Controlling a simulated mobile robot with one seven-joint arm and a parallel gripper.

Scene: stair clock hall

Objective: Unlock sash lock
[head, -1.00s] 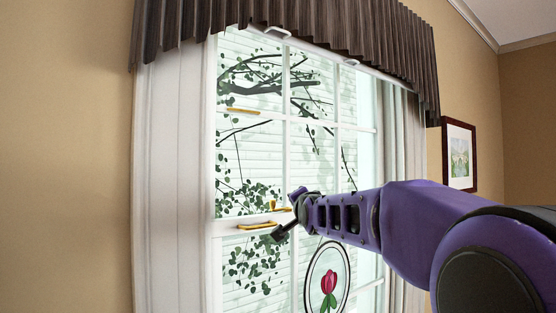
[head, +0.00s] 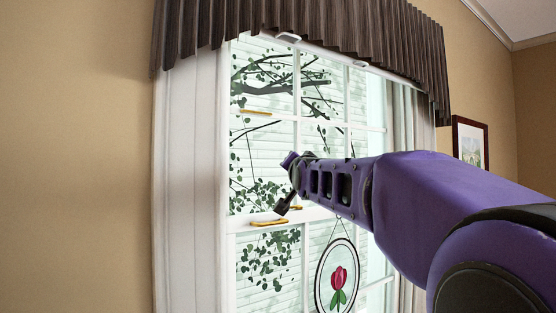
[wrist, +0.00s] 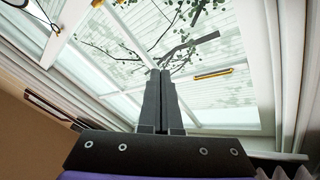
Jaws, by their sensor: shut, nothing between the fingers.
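The sash lock is a small gold fitting (head: 297,208) on the white rail where the two window sashes meet. In the head view my gripper hides most of it, so its lever position cannot be told. My gripper (head: 281,210) is shut and empty, its dark fingers pointing down just left of the visible gold part. Contact cannot be told. In the wrist view the gripper's closed fingers (wrist: 160,73) point up the picture toward the glass. A gold pull handle (head: 268,222) sits on the rail just below the fingertips.
Another gold bar (head: 256,112) is higher on the window. A round tulip ornament (head: 337,277) hangs low on the glass, below my arm. A dark pleated valance (head: 310,40) spans the top. White curtains flank the window, and a framed picture (head: 470,142) hangs at right.

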